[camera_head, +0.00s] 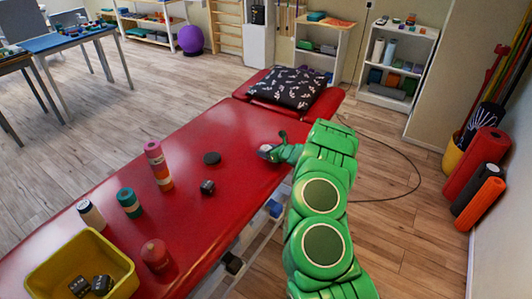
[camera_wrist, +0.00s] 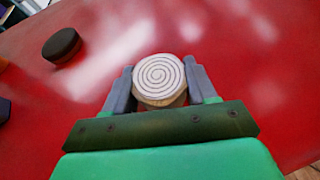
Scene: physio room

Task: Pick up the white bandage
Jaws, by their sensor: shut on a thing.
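The white bandage (camera_wrist: 158,75) is a short roll with a spiral on its pale round top. In the wrist view it sits between the two grey fingers of my gripper (camera_wrist: 160,84), which press on its sides. In the head view my gripper (camera_head: 271,150) is low at the right edge of the red treatment table (camera_head: 228,135). The bandage is mostly hidden there by my gripper. I cannot tell whether it still touches the table.
A dark puck (camera_head: 211,158) and a dark die (camera_head: 207,187) lie to the left. A pink and orange roll stack (camera_head: 158,165), a green roll (camera_head: 129,202), a red object (camera_head: 155,255) and a yellow bin (camera_head: 50,262) stand farther left. A patterned pillow (camera_head: 288,88) lies behind.

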